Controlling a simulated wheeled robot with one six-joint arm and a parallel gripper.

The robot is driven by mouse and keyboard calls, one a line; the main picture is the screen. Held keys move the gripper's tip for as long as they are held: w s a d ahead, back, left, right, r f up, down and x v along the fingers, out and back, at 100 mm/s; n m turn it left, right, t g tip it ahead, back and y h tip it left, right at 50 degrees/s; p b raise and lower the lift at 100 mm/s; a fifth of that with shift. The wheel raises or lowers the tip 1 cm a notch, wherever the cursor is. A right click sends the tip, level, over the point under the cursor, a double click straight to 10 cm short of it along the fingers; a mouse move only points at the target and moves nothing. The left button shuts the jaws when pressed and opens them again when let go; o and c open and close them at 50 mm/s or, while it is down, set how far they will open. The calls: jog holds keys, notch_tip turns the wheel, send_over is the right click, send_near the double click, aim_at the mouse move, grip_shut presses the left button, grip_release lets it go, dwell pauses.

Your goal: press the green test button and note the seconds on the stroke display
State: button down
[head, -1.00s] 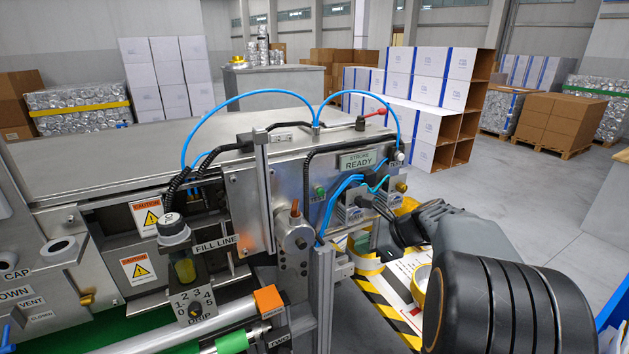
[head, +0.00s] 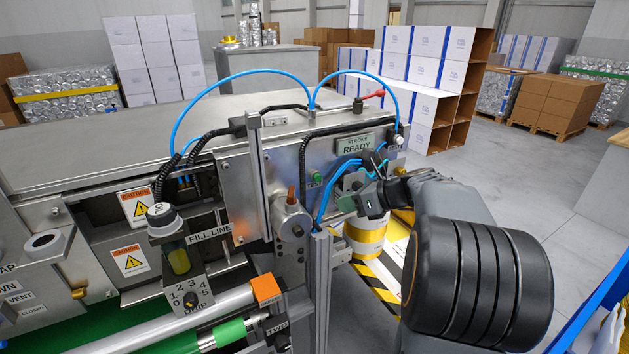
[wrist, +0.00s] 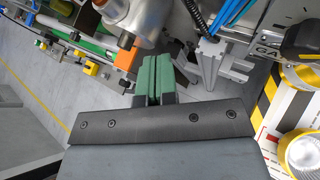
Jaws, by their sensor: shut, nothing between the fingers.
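The green button (head: 316,178) is on the front face of the steel machine, below and left of the stroke display. A small label sits under it, hard to read. The stroke display (head: 356,145) reads "STROKE READY" and shows no seconds. My gripper (head: 362,204) is in front of the machine's right part, to the right of and a little below the green button, apart from it. In the wrist view its green fingers (wrist: 155,70) are shut together with nothing between them. The button cannot be made out in the wrist view.
Blue hoses (head: 330,185) and a grey upright post (head: 322,275) stand near my gripper. A white-tipped knob (head: 397,140) is right of the display. A yellow-banded cylinder (head: 364,237) stands below my gripper.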

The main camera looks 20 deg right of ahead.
aim_at(317, 178)
jog(key=w+a+p, duration=0.1)
jog(key=w+p, duration=0.1)
jog(key=w, duration=0.6)
jog(key=shift+w, duration=0.3)
jog(key=shift+w, duration=0.1)
dwell(2.0)
jog(key=shift+w+a+p, duration=0.1)
jog(key=shift+w+p, duration=0.3)
jog(key=shift+w+p, duration=0.35)
jog(key=shift+w, duration=0.1)
dwell(0.7)
jog(key=shift+s, duration=0.9)
